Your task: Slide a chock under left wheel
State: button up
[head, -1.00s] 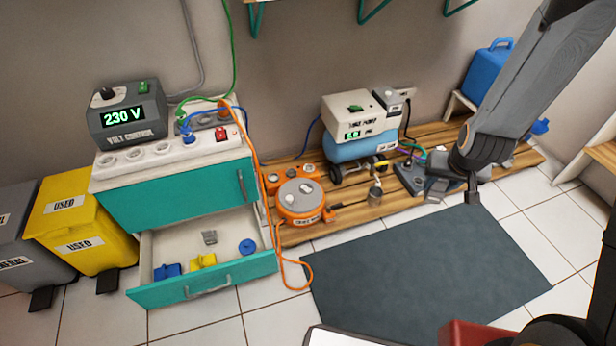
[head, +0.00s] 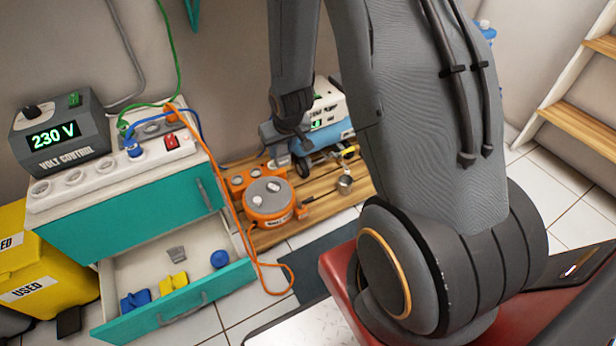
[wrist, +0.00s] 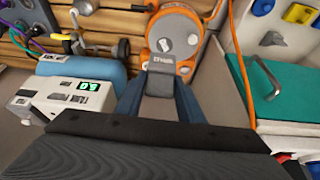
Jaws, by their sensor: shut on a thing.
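The compressor (head: 322,112) has a blue tank and a white control box, and stands on a wooden platform (head: 262,237). One black wheel (head: 302,166) shows at its left end; a wheel also shows in the wrist view (wrist: 121,48). My gripper (wrist: 160,92) is shut on a small dark grey block with a label, which looks like the chock (wrist: 158,80). In the head view my gripper (head: 297,140) is above and close to the compressor's left end, partly hiding it. The chock appears held apart from the wheel; the exact gap cannot be told.
An orange cable reel (head: 268,199) sits just left of the wheel, with its orange cable running to the power strip. A teal cabinet (head: 128,222) has its drawer (head: 187,309) open at left. A dark mat (head: 312,262) lies in front.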

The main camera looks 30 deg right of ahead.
jog(key=w+d+f+b, duration=0.1)
jog(key=d+f+b, duration=0.4)
jog(key=f, duration=0.5)
jog(key=w+d+f+b, duration=0.2)
jog(key=d+f+b, duration=0.3)
jog(key=f, duration=0.5)
jog(key=w+d+f+b, duration=0.2)
jog(key=d+f+b, duration=0.3)
jog(key=f+b, duration=0.3)
jog(key=shift+d+f, duration=0.15)
jog(key=shift+f, duration=0.6)
jog(key=shift+d+f, duration=0.1)
jog(key=shift+f, duration=0.6)
jog(key=shift+s+p, duration=0.1)
jog(key=shift+p, duration=0.25)
jog(key=shift+f, duration=0.5)
jog(key=shift+w, duration=0.7)
jog(key=shift+w+p, duration=0.55)
jog(key=shift+w, duration=0.25)
jog(key=shift+w, duration=0.5)
